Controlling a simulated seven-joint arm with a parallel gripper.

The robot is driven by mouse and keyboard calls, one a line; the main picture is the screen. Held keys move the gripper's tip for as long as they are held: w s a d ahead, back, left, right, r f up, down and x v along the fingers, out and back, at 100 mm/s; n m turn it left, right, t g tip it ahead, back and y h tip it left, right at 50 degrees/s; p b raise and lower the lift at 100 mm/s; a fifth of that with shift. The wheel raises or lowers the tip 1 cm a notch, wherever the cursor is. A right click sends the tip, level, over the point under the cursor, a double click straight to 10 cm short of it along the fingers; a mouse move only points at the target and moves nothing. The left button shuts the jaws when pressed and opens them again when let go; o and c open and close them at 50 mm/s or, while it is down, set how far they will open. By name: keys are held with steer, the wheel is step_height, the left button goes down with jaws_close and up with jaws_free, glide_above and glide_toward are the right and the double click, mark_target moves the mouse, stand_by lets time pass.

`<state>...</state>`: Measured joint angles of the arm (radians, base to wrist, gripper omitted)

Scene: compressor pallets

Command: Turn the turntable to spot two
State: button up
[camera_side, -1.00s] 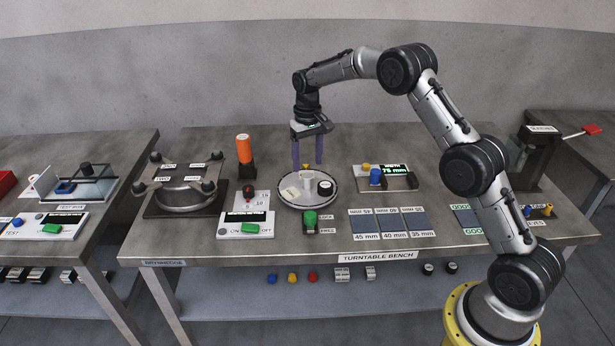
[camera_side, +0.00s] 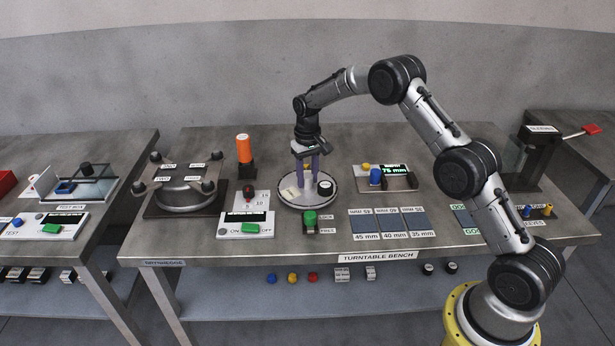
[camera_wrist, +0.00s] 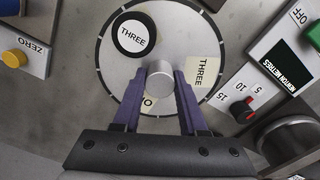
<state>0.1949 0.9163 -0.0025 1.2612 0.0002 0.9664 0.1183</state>
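The turntable (camera_side: 290,203) is a round pale disc with a dark rim, in the middle of the bench. A grey round knob (camera_wrist: 160,82) stands at its centre. My gripper (camera_side: 307,172) points down over it, with its purple fingers on either side of the knob. In the wrist view the fingertips (camera_wrist: 160,75) are close against the knob; whether they press on it I cannot tell. A black-ringed round piece marked THREE (camera_wrist: 133,35) sits on the disc. A pale label THREE (camera_wrist: 203,75) shows at the right; another label is mostly hidden by the left finger.
A green button (camera_side: 310,217) stands just in front of the turntable. The torque meter (camera_side: 246,222) with its dial is to the left, and an orange cylinder (camera_side: 243,149) behind it. A width gauge reading 75 mm (camera_side: 398,178) is to the right.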

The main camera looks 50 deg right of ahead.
jaws_close()
stand_by(1.0)
